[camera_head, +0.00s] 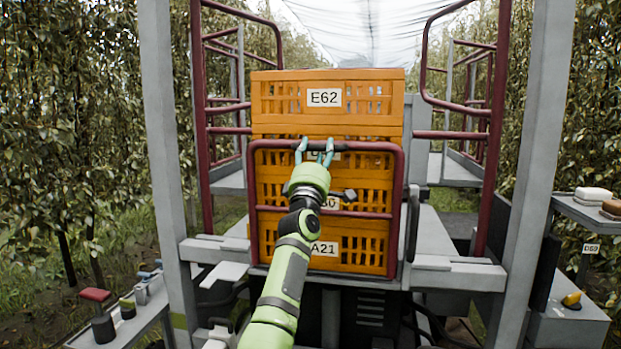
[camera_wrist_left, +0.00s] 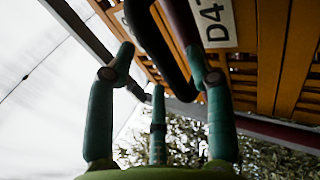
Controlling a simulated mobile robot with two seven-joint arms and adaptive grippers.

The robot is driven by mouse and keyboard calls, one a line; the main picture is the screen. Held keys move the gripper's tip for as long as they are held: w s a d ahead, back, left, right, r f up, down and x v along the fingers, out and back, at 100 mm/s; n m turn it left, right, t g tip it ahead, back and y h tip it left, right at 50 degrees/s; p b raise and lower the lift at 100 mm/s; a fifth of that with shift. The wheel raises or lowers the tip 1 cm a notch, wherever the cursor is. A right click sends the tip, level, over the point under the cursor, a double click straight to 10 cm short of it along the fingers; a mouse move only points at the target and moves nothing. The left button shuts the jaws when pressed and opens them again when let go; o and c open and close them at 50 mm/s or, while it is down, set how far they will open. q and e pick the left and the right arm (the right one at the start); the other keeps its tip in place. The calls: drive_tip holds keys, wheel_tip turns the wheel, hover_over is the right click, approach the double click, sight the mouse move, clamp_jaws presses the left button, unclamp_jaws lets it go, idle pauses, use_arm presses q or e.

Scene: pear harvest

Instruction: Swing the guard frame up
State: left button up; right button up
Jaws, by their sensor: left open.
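The guard frame (camera_head: 374,147) is a dark red tubular frame with a top bar and a lower crossbar. It stands upright in front of a stack of orange crates. My left gripper (camera_head: 315,149) is open at the frame's top bar, left of its middle, with its teal fingertips overlapping the bar. In the left wrist view, the fingers (camera_wrist_left: 160,80) are spread, and a dark curved bar (camera_wrist_left: 166,60) runs down between them. I cannot tell whether the fingers touch it. My forearm hides part of the frame's lower crossbar.
The top crate (camera_head: 280,92) is labelled E62. Red railings (camera_head: 205,130) and grey posts (camera_head: 548,120) stand on both sides.

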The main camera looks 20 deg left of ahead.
use_arm(q)
drive_tip(key=v, duration=0.9)
drive_tip(key=shift+s, duration=0.35)
drive_tip(key=shift+f, duration=0.15)
